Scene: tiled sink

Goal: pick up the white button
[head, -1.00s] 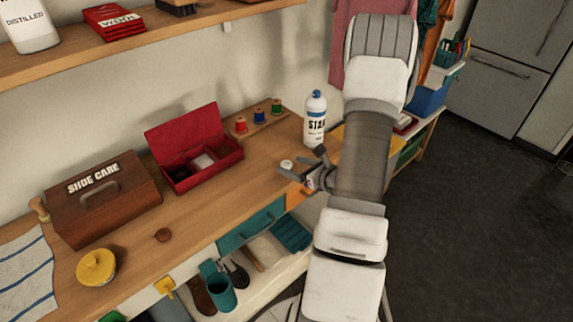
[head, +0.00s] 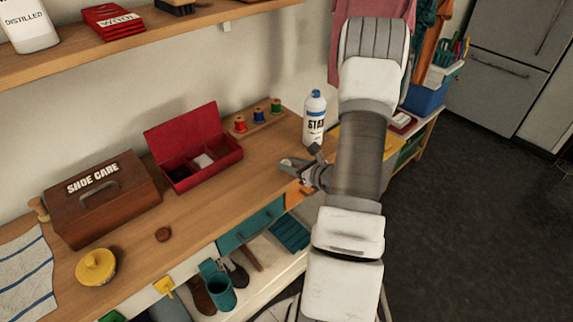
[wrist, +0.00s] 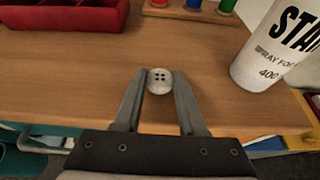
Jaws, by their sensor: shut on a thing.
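The white button (wrist: 159,80) is round with several dark holes and sits between my fingertips in the wrist view. My gripper (wrist: 160,86) is shut on it, one finger on each side. The button is at or just above the wooden worktop; I cannot tell which. In the head view my gripper (head: 291,164) is low over the front right part of the worktop, and its fingers largely hide the button.
A white spray bottle with a blue cap (head: 314,118) stands close behind my gripper. A rack of thread spools (head: 258,121) and an open red box (head: 205,165) are to the left.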

